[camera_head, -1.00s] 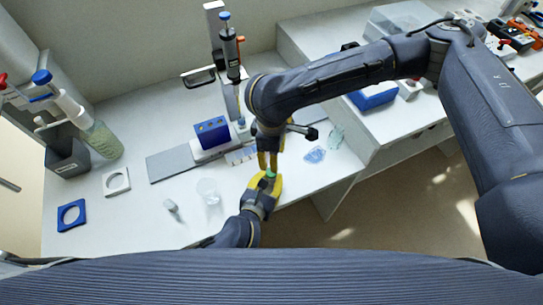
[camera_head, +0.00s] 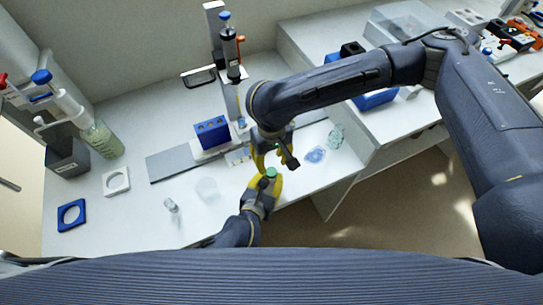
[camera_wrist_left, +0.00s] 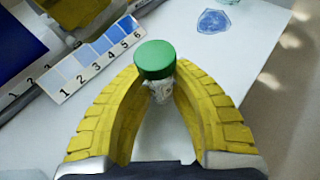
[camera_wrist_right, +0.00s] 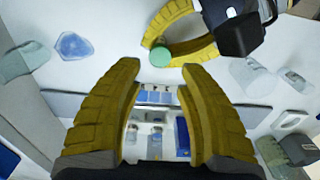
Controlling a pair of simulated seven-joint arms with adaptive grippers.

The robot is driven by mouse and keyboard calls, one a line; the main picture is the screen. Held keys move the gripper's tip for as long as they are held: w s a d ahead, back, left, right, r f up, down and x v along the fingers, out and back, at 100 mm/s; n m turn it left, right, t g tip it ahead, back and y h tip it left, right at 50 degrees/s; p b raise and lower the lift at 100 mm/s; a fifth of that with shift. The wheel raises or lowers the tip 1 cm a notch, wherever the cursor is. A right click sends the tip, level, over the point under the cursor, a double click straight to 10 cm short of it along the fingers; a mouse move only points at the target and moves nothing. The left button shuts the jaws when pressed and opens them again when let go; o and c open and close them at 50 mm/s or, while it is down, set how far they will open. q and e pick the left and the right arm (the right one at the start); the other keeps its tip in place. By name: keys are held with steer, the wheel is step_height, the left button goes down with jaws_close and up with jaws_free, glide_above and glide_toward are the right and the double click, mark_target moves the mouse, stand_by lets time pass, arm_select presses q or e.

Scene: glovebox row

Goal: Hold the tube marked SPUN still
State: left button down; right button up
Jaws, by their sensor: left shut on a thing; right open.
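A small clear tube (camera_wrist_left: 160,92) with a green cap stands between the yellow fingers of my left gripper (camera_wrist_left: 158,76), which is shut on it just below the cap. The green cap also shows in the head view (camera_head: 271,172) and in the right wrist view (camera_wrist_right: 160,57). No marking can be read on the tube, and its lower part is hidden by the fingers. My right gripper (camera_wrist_right: 158,78) is open and empty, close to the capped tube and apart from it in the right wrist view.
A blue rack (camera_head: 212,133) and a numbered strip (camera_wrist_left: 95,62) lie behind the grippers. A clear cup (camera_head: 206,190) and a small vial (camera_head: 171,205) stand to the left. A blue patch (camera_head: 315,155) lies to the right, near the front table edge.

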mark_target(272, 172)
arm_select(q)
steer(key=shift+s+f, duration=0.1)
steer(key=shift+f, duration=0.1)
arm_select(e)
steer(key=shift+f, duration=3.2)
jaws_close()
